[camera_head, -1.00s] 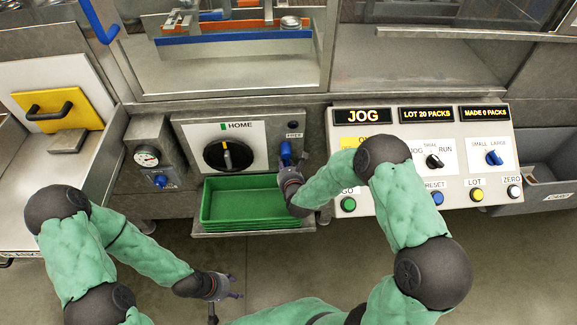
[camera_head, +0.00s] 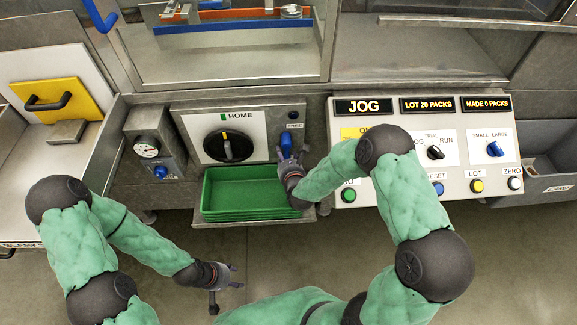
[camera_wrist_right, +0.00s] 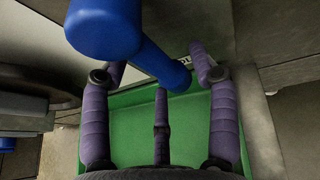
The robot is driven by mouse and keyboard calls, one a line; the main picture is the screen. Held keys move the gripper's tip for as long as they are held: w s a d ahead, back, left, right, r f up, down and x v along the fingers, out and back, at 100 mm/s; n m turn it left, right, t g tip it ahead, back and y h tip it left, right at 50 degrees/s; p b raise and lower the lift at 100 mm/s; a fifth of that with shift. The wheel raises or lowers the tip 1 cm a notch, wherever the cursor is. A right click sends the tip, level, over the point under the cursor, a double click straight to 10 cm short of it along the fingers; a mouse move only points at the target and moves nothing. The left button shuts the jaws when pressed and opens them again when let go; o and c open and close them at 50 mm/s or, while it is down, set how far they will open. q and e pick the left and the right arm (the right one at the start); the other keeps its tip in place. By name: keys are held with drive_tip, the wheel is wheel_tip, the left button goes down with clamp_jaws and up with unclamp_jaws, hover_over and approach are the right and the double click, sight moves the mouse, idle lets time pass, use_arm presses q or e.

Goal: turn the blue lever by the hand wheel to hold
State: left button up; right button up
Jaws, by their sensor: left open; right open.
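The blue lever (camera_head: 286,145) sits on the panel to the right of the black hand wheel (camera_head: 228,146), below a small FREE label (camera_head: 294,126). In the right wrist view the lever (camera_wrist_right: 105,28) is large, and its blue shaft reaches between the finger tips. My right gripper (camera_head: 291,168) is open just below the lever; its purple fingers (camera_wrist_right: 160,80) stand on both sides of the shaft's lower end. I cannot tell whether they touch it. My left gripper (camera_head: 226,290) is open and empty, low over the floor. A HOLD label is not readable.
A green tray (camera_head: 207,205) stands below the hand wheel, under my right gripper. A control panel (camera_head: 465,160) with knobs and buttons lies to the right, partly behind my right arm. A gauge box (camera_head: 165,140) with a small blue knob is left of the wheel.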

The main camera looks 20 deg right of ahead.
drive_tip(key=v, duration=1.1)
drive_tip(key=shift+s, duration=0.1)
drive_tip(key=s+a+f+n+g+y+p, duration=0.2)
drive_tip(key=s+f+n+g, duration=0.4)
drive_tip(key=n, duration=1.1)
drive_tip(key=s+a+f+n+g+y+p, duration=0.2)
drive_tip(key=s+a+f+n+g, duration=0.3)
drive_tip(key=s+f+n, duration=0.5)
drive_tip(key=shift+s+n+g+y, duration=0.5)
drive_tip(key=shift+s+n+g, duration=0.5)
drive_tip(key=shift+s+n, duration=2)
drive_tip(key=shift+w+a+n, duration=0.1)
drive_tip(key=shift+w+n, duration=0.7)
drive_tip(key=shift+w, duration=0.05)
